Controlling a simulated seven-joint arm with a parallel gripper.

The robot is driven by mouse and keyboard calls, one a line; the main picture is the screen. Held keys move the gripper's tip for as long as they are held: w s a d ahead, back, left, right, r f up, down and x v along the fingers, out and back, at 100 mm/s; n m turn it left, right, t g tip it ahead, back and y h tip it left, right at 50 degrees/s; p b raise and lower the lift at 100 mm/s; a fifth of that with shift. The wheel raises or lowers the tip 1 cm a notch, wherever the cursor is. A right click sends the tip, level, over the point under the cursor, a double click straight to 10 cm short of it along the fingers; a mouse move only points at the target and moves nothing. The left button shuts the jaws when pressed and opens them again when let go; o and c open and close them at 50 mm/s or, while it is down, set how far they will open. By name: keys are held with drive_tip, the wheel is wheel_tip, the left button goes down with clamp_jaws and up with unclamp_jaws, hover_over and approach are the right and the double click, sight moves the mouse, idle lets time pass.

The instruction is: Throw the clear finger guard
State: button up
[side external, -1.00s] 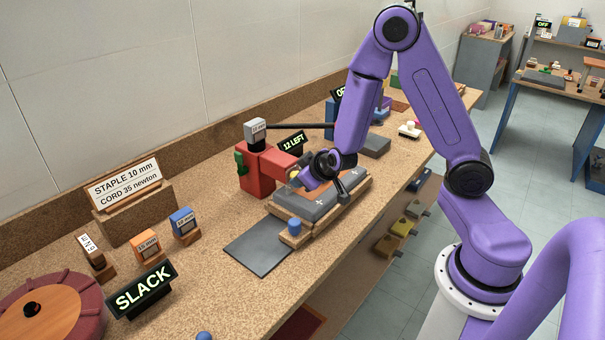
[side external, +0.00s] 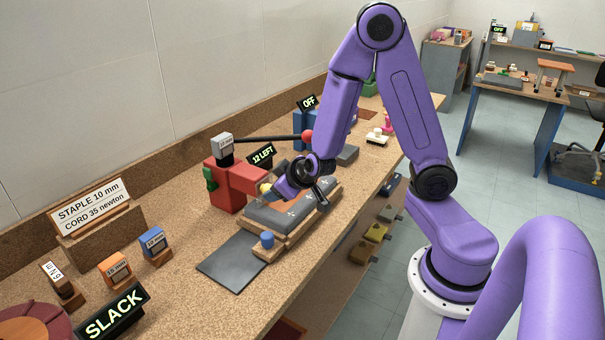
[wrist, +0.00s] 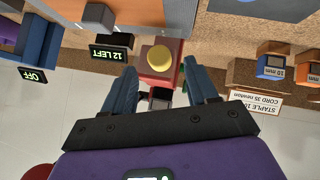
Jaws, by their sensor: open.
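The red stapling tool (side external: 230,188) stands on the bench, with a yellow round part (side external: 266,188) at its nose. I cannot clearly make out the clear finger guard; a faint see-through edge may show near the yellow part. My gripper (side external: 279,190) is at the nose, above the grey pad. In the wrist view the yellow disc (wrist: 160,58) lies between the two blue fingers of my open gripper (wrist: 160,72). Whether the fingers touch anything is not clear.
A grey pad with white crosses (side external: 262,215) lies on a wooden frame beside the tool. A black lever with a red knob (side external: 307,136) reaches over it. Signs read "12 LEFT" (side external: 262,154), "SLACK" (side external: 113,313) and "OFF" (side external: 307,102). A dark mat (side external: 232,262) lies in front.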

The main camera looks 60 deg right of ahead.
drive_tip(key=v, duration=1.3)
drive_tip(key=shift+s+a+r, duration=0.1)
